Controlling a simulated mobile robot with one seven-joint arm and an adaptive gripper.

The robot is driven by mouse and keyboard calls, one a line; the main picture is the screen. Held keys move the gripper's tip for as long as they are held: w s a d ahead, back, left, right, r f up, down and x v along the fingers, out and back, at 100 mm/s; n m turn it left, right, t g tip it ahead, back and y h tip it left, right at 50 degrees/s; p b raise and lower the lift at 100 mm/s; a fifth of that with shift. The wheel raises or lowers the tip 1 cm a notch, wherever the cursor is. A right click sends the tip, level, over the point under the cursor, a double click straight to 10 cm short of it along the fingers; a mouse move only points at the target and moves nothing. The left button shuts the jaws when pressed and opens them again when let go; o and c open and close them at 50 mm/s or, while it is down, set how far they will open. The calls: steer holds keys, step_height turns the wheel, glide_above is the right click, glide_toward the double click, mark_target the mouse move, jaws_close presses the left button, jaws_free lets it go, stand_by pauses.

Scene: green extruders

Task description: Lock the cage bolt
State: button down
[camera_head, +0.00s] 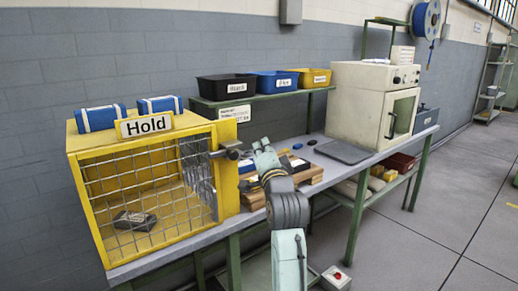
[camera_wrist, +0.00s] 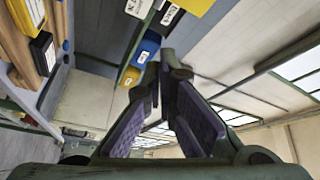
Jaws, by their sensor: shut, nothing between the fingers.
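The yellow cage (camera_head: 228,185) with a wire mesh front and a "Hold" sign (camera_head: 146,125) stands at the left end of the bench. Its dark bolt (camera_head: 231,153) sits at the upper right of the front frame, with its knob end sticking out to the right. Whether the bolt is engaged is too small to tell. My gripper (camera_head: 262,146) is just right of the bolt, apart from it in the picture and pointing up. In the wrist view my gripper (camera_wrist: 158,72) has its purple-padded fingers converging, with nothing seen between them.
A dark part (camera_head: 134,220) lies inside the cage. Two blue boxes (camera_head: 101,117) sit on its roof. Wooden blocks (camera_head: 306,176) lie behind my arm. Bins (camera_head: 227,87) stand on a raised shelf. A cream oven (camera_head: 372,100) stands at the right.

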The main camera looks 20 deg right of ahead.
steer(key=s+a+f+b, duration=0.1)
steer(key=s, duration=0.6)
steer(key=shift+a+f+b, duration=0.25)
steer(key=shift+b, duration=0.05)
steer(key=shift+a, duration=0.1)
